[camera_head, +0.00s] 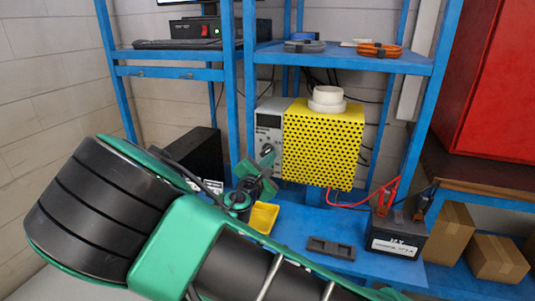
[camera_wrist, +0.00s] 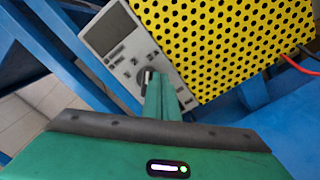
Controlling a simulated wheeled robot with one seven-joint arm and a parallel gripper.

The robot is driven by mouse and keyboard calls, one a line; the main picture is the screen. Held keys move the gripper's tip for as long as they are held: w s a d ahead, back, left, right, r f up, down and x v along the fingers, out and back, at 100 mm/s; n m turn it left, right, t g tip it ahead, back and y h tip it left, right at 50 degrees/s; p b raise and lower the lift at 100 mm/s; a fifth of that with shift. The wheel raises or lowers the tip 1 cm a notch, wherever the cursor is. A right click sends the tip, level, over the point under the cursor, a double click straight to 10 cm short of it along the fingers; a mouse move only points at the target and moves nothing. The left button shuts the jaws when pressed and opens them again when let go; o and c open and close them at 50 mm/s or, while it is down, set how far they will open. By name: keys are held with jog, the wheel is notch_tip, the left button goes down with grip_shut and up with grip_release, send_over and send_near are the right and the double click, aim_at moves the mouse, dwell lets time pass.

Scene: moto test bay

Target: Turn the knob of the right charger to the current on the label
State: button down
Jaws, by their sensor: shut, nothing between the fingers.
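A grey charger panel (camera_head: 269,125) with a display and buttons stands on the blue shelf, against the left side of a yellow perforated box (camera_head: 322,144). In the wrist view the panel (camera_wrist: 120,45) shows tilted, with a dark round knob (camera_wrist: 146,78) bearing a light mark. My gripper (camera_head: 267,160) is shut and empty, in front of the panel's lower part. In the wrist view its green fingers (camera_wrist: 156,80) reach the knob and hide part of it. I cannot tell if they touch it. The knob's scale and any current label are too small to read.
A white round thing (camera_head: 327,98) sits on the yellow box. A black battery (camera_head: 398,235) with red and black clamps stands at right. A yellow tray (camera_head: 263,217) and a dark holder (camera_head: 331,248) lie on the shelf. Blue posts (camera_head: 230,90) stand left of the panel.

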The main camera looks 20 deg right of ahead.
jog(key=shift+w+d, duration=0.3)
jog(key=shift+w, duration=0.15)
jog(key=shift+w+d+r, duration=0.1)
jog(key=shift+w+r, duration=0.05)
